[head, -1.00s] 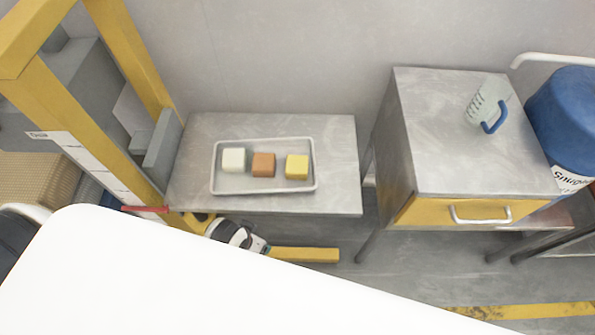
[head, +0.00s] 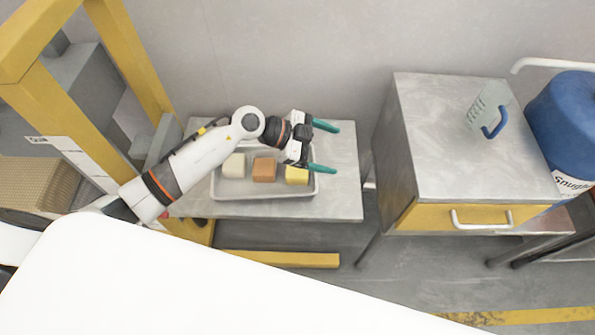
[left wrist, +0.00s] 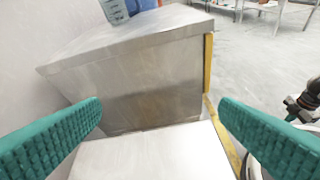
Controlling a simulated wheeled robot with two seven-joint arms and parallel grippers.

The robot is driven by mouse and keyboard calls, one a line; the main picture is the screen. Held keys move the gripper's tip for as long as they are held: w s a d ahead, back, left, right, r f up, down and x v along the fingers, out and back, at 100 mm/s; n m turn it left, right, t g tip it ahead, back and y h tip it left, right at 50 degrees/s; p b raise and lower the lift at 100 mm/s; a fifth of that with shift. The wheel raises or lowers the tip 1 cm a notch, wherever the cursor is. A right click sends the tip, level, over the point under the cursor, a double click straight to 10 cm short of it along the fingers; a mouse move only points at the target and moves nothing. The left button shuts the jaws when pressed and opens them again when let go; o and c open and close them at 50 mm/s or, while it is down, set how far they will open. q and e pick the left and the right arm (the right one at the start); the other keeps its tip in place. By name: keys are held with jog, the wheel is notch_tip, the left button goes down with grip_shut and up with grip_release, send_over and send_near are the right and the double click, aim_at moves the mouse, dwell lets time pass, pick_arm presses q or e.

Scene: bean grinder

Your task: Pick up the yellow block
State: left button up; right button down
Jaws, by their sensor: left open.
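The yellow block (head: 296,176) sits at the right end of a grey tray (head: 232,193) on a low metal table. An orange-brown block (head: 264,169) and a cream block (head: 233,166) stand to its left in the same tray. My left gripper (head: 325,147) is open and empty, its green fingers pointing right. In the head view it overlaps the tray's right end, and part of the gripper covers the yellow block's upper edge. The left wrist view shows the two open fingers (left wrist: 160,125) with nothing between them; no block is visible there.
A yellow frame (head: 70,120) stands at left. The table's right end (head: 343,185) is bare.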

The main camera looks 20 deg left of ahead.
pick_arm(q)
jog(key=a+f+n+g+y, duration=0.1)
jog(key=a+f+y, duration=0.1)
jog(key=a+y, duration=0.3)
jog(key=a+f+n+g+y, duration=0.1)
jog(key=a+f+g+y, duration=0.15)
jog(key=a, duration=0.35)
send_over(298, 169)
jog(key=a, duration=0.2)
jog(key=shift+t, duration=0.35)
jog(key=f, duration=0.4)
jog(key=s+f, duration=0.1)
jog(key=f, duration=0.1)
jog(key=shift+f, duration=0.1)
jog(key=x, duration=0.3)
jog(key=b+x, duration=0.1)
jog(key=x, duration=0.1)
jog(key=shift+w+f, duration=0.3)
jog(key=shift+f, duration=0.05)
jog(key=c, duration=1.2)
